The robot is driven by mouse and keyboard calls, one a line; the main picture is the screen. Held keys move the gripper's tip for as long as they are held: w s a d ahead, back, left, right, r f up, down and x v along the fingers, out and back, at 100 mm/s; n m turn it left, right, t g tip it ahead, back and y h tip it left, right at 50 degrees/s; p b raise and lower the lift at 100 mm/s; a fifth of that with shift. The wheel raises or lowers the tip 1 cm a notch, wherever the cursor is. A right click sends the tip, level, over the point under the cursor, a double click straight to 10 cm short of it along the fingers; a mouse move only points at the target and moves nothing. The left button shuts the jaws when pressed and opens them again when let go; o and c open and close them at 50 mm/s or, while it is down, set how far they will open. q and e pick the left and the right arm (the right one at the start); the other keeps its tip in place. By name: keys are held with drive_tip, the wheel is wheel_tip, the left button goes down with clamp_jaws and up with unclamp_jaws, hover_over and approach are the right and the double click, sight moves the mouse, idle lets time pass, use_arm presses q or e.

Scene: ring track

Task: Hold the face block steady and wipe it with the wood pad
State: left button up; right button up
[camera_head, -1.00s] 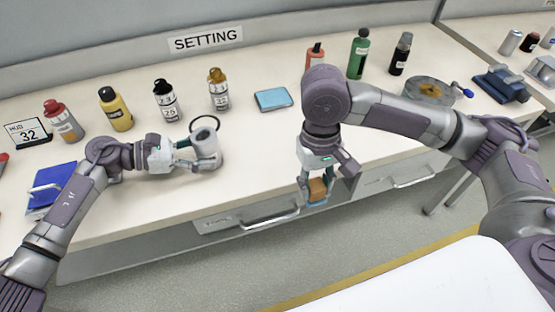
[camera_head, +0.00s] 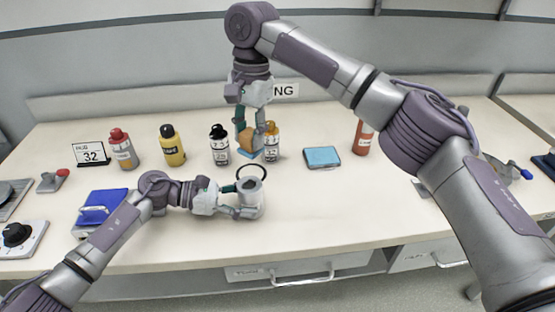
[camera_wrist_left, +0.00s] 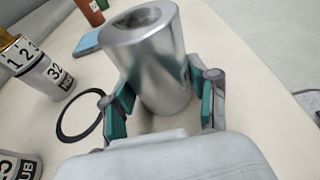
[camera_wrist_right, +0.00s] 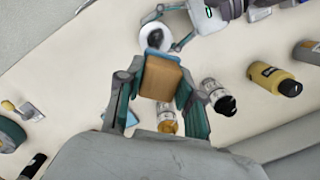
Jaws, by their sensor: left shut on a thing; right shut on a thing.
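The face block, a grey metal cylinder with a dark hollow in its top (camera_head: 249,188), stands upright on the bench. My left gripper (camera_head: 238,194) is shut around its sides; the left wrist view shows the cylinder (camera_wrist_left: 158,65) between the teal finger pads. My right gripper (camera_head: 255,148) is shut on the wood pad (camera_head: 256,140), a tan block with a blue face. The right wrist view shows the pad (camera_wrist_right: 162,78) between the fingers and the cylinder top (camera_wrist_right: 154,38) beyond it. The pad is raised and apart from the cylinder.
A black ring (camera_wrist_left: 63,120) lies beside the cylinder. Several bottles, including a yellow one (camera_head: 172,146) and a red-capped one (camera_head: 123,150), stand along the back. A light blue pad (camera_head: 322,157) lies to the right. The front of the bench is mostly clear.

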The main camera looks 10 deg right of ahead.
sight(248, 152)
drive_tip(key=shift+w+a+r, duration=0.2)
drive_tip(key=shift+a+r, duration=0.1)
drive_tip(key=shift+a, duration=0.05)
drive_tip(key=shift+s+f, duration=0.1)
drive_tip(key=shift+f, duration=3.95)
drive_tip(key=shift+s, duration=0.4)
drive_tip(key=shift+c, duration=0.5)
drive_tip(key=shift+s+a, duration=0.1)
drive_tip(key=shift+s, duration=2.1)
drive_tip(key=shift+w, duration=2.65)
wheel_tip(248, 152, up, 2)
drive_tip(key=shift+w+r, duration=0.1)
drive_tip(key=shift+r, duration=3)
